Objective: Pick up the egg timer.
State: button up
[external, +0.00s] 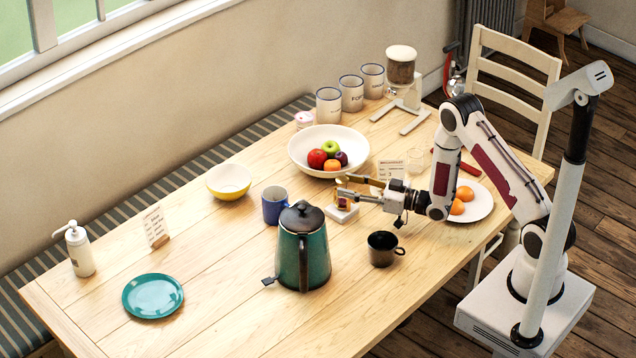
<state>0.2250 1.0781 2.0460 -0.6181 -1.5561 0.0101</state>
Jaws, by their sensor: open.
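I cannot tell for sure which thing is the egg timer. A small white-based item with a red and yellowish part (341,211) sits on the table at my gripper's fingertips, partly covered by them. A small round pink and white item (304,120) stands behind the large white bowl, well away from my gripper. My gripper (346,187) points left, low over the middle of the table, with its fingers apart. I cannot tell whether the fingers touch the small white-based item.
The fruit bowl (328,141) is behind my gripper. The green kettle (303,254), blue mug (274,206) and black mug (382,249) stand around it. A plate with oranges (480,207) lies under my arm.

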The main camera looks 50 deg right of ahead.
jog(key=shift+x, duration=1.35)
grip_shut()
jog(key=shift+w+r, duration=0.1)
jog(key=shift+r, duration=0.05)
